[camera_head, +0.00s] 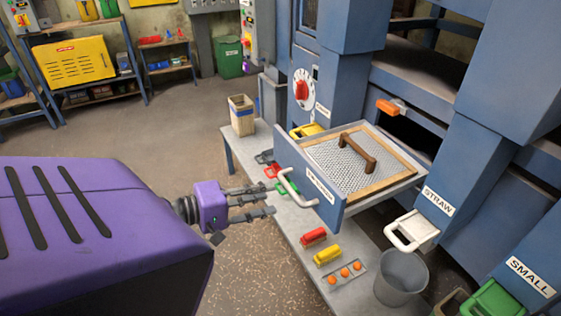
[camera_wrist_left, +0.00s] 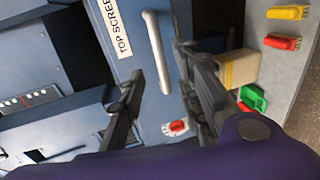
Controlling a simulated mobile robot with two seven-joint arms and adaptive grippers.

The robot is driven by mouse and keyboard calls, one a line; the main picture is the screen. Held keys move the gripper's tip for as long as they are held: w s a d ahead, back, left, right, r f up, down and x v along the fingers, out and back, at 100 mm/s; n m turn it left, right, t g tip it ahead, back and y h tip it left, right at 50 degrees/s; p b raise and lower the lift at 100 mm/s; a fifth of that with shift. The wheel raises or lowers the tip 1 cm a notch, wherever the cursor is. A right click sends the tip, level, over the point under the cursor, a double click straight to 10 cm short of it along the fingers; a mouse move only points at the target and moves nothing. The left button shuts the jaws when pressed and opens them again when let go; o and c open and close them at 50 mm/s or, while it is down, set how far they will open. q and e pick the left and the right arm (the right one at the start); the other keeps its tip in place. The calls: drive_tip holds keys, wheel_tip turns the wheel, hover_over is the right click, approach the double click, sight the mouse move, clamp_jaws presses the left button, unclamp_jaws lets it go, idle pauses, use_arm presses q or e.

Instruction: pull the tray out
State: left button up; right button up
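The tray is a blue drawer with a label reading TOP SCREEN (camera_head: 283,158), standing out of the blue machine in the head view. A mesh screen (camera_head: 340,165) in a wooden frame with a brown bar handle (camera_head: 357,151) lies in it. A white pull handle (camera_head: 297,187) is on its front; it also shows in the left wrist view (camera_wrist_left: 157,60). My left gripper (camera_head: 268,199) is open and empty, a little left of the handle in the head view. In the wrist view the handle shows between its fingers, apart from both. My right gripper is not in view.
A grey bench (camera_head: 300,235) under the tray holds red (camera_head: 314,236) and yellow (camera_head: 327,255) brushes and a rack of orange balls (camera_head: 345,273). A grey bucket (camera_head: 401,278) and the white STRAW handle (camera_head: 411,232) are at right. Open floor lies left of the bench.

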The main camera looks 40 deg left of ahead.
use_arm(q)
drive_tip(key=v, duration=0.3)
drive_tip(key=shift+s+a+r, duration=0.1)
drive_tip(key=shift+s, duration=0.2)
idle(0.3)
